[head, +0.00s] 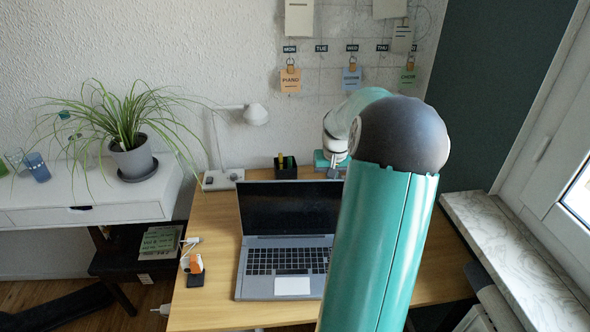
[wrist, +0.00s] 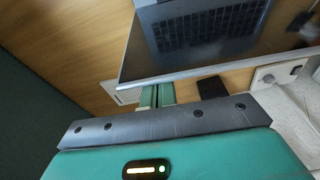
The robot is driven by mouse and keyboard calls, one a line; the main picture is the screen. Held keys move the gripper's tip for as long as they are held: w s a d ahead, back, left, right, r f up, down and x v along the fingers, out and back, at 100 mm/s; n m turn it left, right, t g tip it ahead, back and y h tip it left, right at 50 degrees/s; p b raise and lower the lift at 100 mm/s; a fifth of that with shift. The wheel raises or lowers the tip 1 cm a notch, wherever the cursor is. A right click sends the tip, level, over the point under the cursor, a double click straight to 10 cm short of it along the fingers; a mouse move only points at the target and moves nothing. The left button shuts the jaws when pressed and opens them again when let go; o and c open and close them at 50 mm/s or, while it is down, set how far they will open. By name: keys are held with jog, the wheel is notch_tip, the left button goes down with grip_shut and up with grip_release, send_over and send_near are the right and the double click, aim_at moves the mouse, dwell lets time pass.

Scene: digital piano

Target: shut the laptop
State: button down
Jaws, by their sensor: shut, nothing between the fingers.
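The grey laptop (head: 262,287) stands open on the wooden desk, its dark screen (head: 285,208) upright and facing the front. My arm hides its right part in the head view. My gripper (head: 334,172) is by the upper right part of the lid, at its far side. In the wrist view, my gripper's teal fingers (wrist: 157,95) are together and empty, close to the lid's top edge (wrist: 215,68). I cannot tell whether they touch it. The screen (wrist: 205,30) there shows what looks like a reflection of the keyboard.
A black pen holder (head: 286,168) and a white lamp (head: 224,178) stand behind the laptop. An orange and black item (head: 195,270) lies left of it. A potted plant (head: 133,158) stands on the white side table. Bare desk (head: 215,220) shows left of the laptop.

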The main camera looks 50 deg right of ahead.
jog(key=shift+a, duration=0.1)
jog(key=shift+s+a+r, duration=0.1)
jog(key=shift+s+a, duration=1.05)
jog(key=shift+s, duration=0.1)
jog(key=shift+s+a, duration=0.1)
jog(key=shift+s+a, duration=1)
jog(key=shift+a, duration=0.05)
jog(key=shift+s+a+f, duration=0.2)
jog(key=shift+s+a, duration=0.35)
jog(key=shift+s+a+f, duration=0.2)
jog(key=shift+s+a, duration=0.45)
